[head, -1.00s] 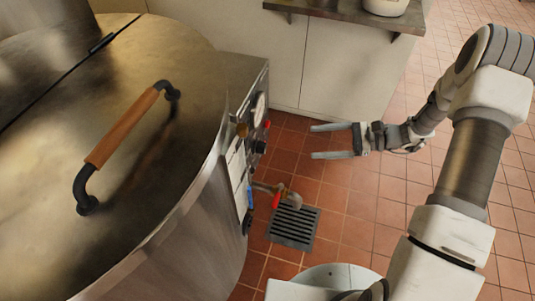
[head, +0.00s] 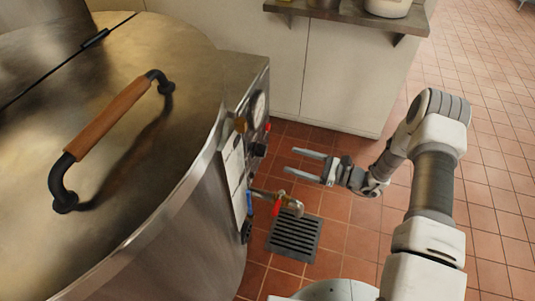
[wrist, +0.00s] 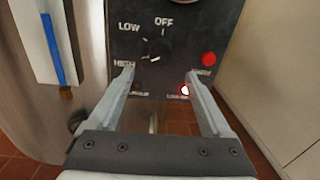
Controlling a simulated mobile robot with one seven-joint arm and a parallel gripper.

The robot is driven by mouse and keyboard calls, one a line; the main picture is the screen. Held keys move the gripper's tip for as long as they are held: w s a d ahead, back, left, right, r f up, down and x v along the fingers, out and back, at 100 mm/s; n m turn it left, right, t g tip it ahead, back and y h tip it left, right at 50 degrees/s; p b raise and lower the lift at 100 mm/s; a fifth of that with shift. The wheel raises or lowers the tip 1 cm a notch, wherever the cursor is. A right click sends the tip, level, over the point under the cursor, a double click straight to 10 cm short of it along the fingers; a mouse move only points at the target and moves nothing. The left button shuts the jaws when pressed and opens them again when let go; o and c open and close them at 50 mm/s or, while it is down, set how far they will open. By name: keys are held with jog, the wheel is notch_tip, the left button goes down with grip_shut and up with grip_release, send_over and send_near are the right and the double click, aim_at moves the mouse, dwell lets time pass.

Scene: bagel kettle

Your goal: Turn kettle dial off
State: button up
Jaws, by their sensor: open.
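The kettle (head: 150,140) is a large steel drum with a hinged lid, at the left of the head view. Its control box faces right. The black dial (wrist: 158,46) shows in the wrist view on a dark panel (wrist: 215,22), with OFF above it, LOW at upper left and HIGH at lower left. Its exact pointer setting is hard to read. The dial also shows in the head view (head: 259,150). My gripper (head: 292,162) is open and empty, a little right of the panel. In the wrist view its fingers (wrist: 158,82) point at the panel, below and either side of the dial, apart from it.
A red light (wrist: 208,59) and a small lit white one (wrist: 185,90) are on the panel. Below the box, a valve with a red handle (head: 277,206) juts out over a floor drain (head: 294,238). A shelf (head: 345,18) hangs behind. Open tiled floor lies right.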

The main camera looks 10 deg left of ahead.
aim_at(261, 150)
jog(key=w+a+b, duration=0.1)
jog(key=w+a, duration=0.1)
jog(key=a, duration=0.7)
jog(key=shift+a+b, duration=0.3)
jog(key=shift+b, duration=0.1)
jog(key=shift+c, duration=0.3)
grip_shut()
